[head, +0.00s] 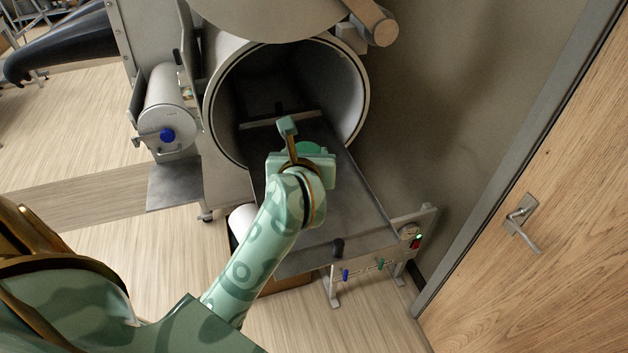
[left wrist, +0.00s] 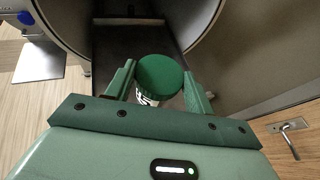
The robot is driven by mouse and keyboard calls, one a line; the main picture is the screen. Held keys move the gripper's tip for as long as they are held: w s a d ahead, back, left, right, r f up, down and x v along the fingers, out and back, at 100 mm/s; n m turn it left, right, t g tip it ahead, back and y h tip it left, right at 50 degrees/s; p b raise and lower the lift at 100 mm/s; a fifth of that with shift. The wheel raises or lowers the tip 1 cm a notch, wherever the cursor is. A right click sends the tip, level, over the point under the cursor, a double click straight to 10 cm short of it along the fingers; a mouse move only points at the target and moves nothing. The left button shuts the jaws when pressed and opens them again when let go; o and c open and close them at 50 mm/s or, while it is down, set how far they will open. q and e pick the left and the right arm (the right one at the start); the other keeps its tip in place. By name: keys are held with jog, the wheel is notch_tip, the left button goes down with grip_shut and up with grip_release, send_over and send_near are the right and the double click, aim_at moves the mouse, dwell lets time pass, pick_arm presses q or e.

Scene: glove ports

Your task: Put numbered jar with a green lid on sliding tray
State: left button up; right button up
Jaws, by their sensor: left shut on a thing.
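The jar's round green lid (left wrist: 160,76) shows between my fingers in the left wrist view, with a bit of its black-and-white label (left wrist: 147,99) below. In the head view a little of the lid (head: 308,147) shows past my left gripper (head: 302,158). My left gripper is shut on the jar, and its fingers sit at either side. The sliding tray (head: 350,208) is a long grey plate extending out of the round port. The jar is over the tray's inner part in the head view. My arm hides its base, so I cannot tell whether it touches the tray. My right gripper is out of view.
The round port (head: 212,112) has a thick metal rim around the tray's inner end. A dark knob (head: 337,247) stands at the tray's front end. A smaller cylinder (head: 163,105) is at left. A wooden door (head: 570,215) bounds the right side.

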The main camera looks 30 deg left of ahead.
pick_arm(q)
jog(key=w+f, duration=0.2)
jog(key=f, duration=0.2)
jog(key=w+f, duration=0.1)
jog(key=f, duration=0.1)
jog(key=shift+f, duration=0.2)
jog(key=shift+s+f, duration=0.1)
jog(key=shift+s, duration=0.05)
jog(key=shift+f+b, duration=0.25)
jog(key=shift+b, duration=0.15)
jog(key=o, duration=1)
jog(key=shift+r, duration=0.1)
